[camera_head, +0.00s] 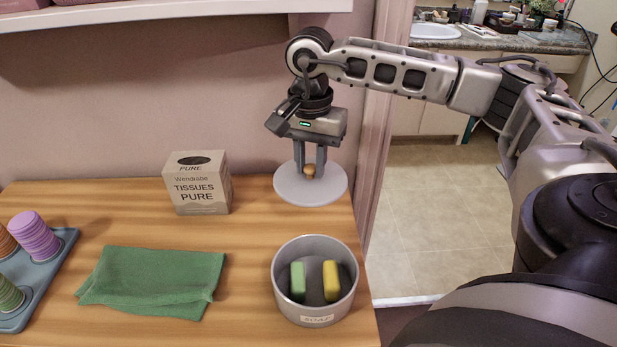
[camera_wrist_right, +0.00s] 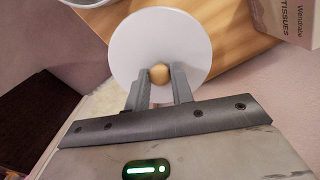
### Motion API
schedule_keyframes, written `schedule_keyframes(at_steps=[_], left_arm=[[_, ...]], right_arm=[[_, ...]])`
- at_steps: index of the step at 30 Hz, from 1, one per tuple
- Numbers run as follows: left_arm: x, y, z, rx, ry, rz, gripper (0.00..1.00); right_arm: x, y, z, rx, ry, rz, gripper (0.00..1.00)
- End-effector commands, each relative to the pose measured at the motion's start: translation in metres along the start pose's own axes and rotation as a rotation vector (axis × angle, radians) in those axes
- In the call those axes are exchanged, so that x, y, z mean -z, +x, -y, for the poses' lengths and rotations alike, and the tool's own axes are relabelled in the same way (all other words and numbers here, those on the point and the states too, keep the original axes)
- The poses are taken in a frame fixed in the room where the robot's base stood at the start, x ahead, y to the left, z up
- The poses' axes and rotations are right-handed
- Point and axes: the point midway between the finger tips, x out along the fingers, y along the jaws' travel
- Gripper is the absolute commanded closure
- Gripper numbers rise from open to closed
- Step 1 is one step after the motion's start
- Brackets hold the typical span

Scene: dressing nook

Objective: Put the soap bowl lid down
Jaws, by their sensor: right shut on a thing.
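The soap bowl lid (camera_head: 290,191) is a pale grey-white disc with a round wooden knob (camera_head: 309,170). It is level at the back right of the wooden table; I cannot tell whether it touches the top. My right gripper (camera_head: 310,172) points down from above and is shut on the knob. The lid (camera_wrist_right: 185,40) also fills the middle of the right wrist view, with the knob between the fingers (camera_wrist_right: 160,78). The grey soap bowl (camera_head: 315,314), labelled SOAP, stands uncovered at the front right, holding a green soap and a yellow soap. My left gripper is not in view.
A tissue box (camera_head: 197,184) stands left of the lid. A folded green cloth (camera_head: 155,281) lies left of the bowl. A blue tray (camera_head: 62,254) with coloured stacks is at the far left. The table's right edge is close to lid and bowl; a wall is behind.

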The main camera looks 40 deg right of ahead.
Motion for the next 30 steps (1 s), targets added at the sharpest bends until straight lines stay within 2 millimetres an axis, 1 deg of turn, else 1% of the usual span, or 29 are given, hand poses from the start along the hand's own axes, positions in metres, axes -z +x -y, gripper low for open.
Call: schedule_keyframes(at_steps=[1, 2, 3, 6, 10, 16, 19, 22, 24, 30], left_arm=[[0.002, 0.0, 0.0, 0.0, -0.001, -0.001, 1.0], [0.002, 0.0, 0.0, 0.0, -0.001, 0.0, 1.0], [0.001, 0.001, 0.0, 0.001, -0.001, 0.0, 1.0], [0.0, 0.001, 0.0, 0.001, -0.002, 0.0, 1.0], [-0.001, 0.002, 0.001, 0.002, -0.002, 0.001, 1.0], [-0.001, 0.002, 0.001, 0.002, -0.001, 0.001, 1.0], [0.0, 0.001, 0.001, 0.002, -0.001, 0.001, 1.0], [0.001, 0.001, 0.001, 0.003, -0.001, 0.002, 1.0], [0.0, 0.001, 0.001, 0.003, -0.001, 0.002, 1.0], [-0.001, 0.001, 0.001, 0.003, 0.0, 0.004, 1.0]], right_arm=[[0.012, 0.004, 0.006, 0.001, 0.004, 0.001, 1.0], [0.019, 0.008, 0.008, -0.001, 0.005, 0.0, 1.0], [0.023, 0.019, 0.011, -0.002, 0.002, 0.002, 1.0], [0.037, 0.038, 0.017, -0.001, 0.0, 0.001, 1.0], [0.05, 0.054, 0.022, 0.001, -0.001, 0.0, 1.0], [0.06, 0.068, 0.026, 0.0, -0.003, 0.0, 1.0], [0.06, 0.083, 0.025, -0.003, -0.004, 0.0, 1.0], [0.06, 0.094, 0.025, -0.001, -0.004, 0.0, 1.0], [0.059, 0.097, 0.026, 0.001, -0.004, 0.0, 1.0], [0.059, 0.097, 0.026, 0.002, -0.003, 0.0, 1.0]])
